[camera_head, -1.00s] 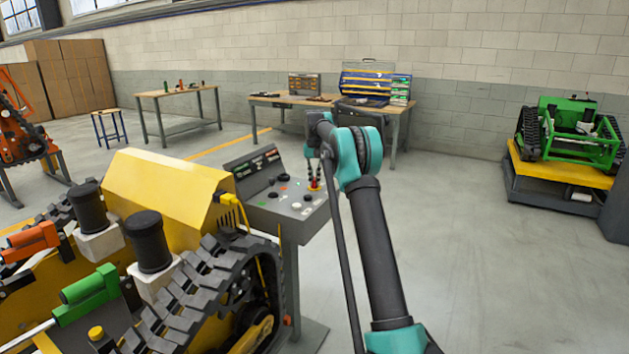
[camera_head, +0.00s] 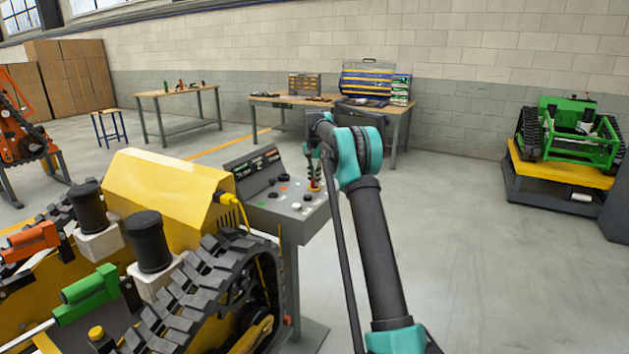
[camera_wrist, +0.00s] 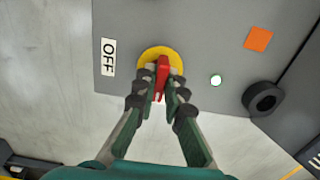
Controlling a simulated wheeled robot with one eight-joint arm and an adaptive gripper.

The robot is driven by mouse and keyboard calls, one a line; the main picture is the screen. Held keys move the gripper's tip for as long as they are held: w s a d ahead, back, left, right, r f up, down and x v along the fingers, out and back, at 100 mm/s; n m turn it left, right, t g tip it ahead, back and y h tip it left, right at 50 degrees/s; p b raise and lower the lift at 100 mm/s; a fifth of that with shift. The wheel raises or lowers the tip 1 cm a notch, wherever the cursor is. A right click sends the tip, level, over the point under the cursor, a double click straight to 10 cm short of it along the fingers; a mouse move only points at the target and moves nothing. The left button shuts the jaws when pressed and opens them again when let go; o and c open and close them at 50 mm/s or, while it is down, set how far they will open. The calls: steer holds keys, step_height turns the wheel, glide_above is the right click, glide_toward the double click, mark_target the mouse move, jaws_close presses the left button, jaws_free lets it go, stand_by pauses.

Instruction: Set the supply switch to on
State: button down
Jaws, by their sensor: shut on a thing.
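The supply switch is a red handle (camera_wrist: 162,72) on a round yellow base (camera_wrist: 171,53) on the grey console face, in the wrist view. A white OFF label (camera_wrist: 108,57) is on the panel to its left. My gripper (camera_wrist: 160,86) is shut on the red handle, one finger on each side, and hides part of it. In the head view, my gripper (camera_head: 314,178) reaches down to the right end of the console (camera_head: 285,208), and the switch shows only as a small red and yellow patch under it.
In the wrist view, an orange square (camera_wrist: 258,39), a small white light (camera_wrist: 216,80) and a black knob (camera_wrist: 262,98) are right of the switch. A yellow tracked carrier (camera_head: 165,195) stands left of the console.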

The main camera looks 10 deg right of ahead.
steer(key=c, duration=1.6)
jaws_free()
step_height(320, 180, up, 12)
